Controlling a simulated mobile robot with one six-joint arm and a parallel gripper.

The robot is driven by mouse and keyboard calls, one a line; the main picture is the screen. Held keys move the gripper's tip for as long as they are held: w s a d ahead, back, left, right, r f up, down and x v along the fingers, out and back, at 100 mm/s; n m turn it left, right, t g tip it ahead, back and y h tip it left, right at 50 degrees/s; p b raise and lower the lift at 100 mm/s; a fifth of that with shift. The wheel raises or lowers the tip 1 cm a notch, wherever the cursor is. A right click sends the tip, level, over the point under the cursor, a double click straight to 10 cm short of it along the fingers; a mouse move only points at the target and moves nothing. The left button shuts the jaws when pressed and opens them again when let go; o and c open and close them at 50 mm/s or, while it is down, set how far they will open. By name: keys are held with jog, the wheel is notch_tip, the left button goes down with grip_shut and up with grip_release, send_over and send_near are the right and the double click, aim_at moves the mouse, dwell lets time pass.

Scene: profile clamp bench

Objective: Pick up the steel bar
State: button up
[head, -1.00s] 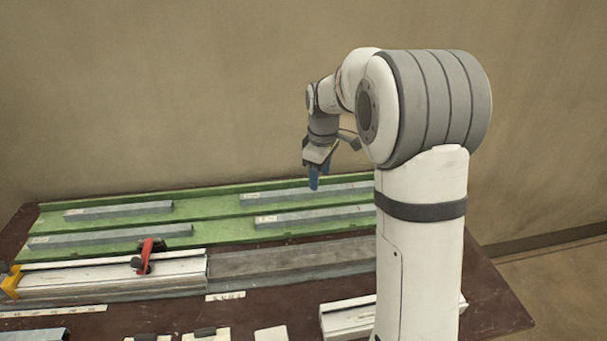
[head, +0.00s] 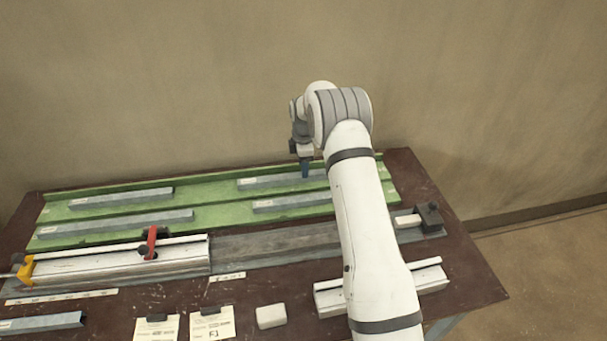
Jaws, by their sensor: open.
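Several grey steel bars lie in the green tray (head: 215,205) at the back of the bench. The back right bar (head: 265,183) is the one closest to my gripper (head: 305,172). The front right bar (head: 285,204) is partly hidden by my arm. A back left bar (head: 122,198) and a front left bar (head: 115,224) also lie there.
A clamp rail (head: 110,265) with a red lever (head: 152,242) and a yellow end piece (head: 26,270) lies in front of the tray. Another bar (head: 42,322) lies front left. Cards, a pale block (head: 271,316) and a short rail (head: 430,279) are near the front.

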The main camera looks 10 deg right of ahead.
jog(key=shift+w+d+f+p, duration=0.15)
jog(key=shift+f+p, duration=0.45)
jog(key=shift+f, duration=1.2)
jog(key=shift+c, duration=0.4)
grip_shut()
